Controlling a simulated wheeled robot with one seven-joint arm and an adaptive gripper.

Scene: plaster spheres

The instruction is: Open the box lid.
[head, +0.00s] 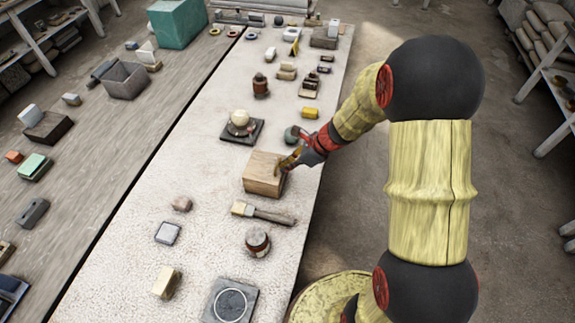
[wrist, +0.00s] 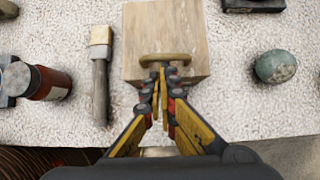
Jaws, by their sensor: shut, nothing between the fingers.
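The wooden box (head: 264,178) sits near the right edge of the pale table, and its lid looks closed. In the wrist view the box (wrist: 190,35) is at the top centre, with a curved brass-coloured handle (wrist: 166,58) at its near side. My gripper (head: 288,163) reaches in from the right to the box's right side. In the wrist view its fingertips (wrist: 163,73) are together at the handle, with nothing held between them. They overlap the handle there, and I cannot tell whether they touch it. The fingers partly hide the box's near face.
A brush (wrist: 100,75) and a red and dark jar (wrist: 48,83) lie left of the box in the wrist view. A greenish ball (wrist: 275,67) is to its right. A white sphere on a dark slab (head: 240,124) stands behind the box. The pale table (head: 200,200) has bare patches between things.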

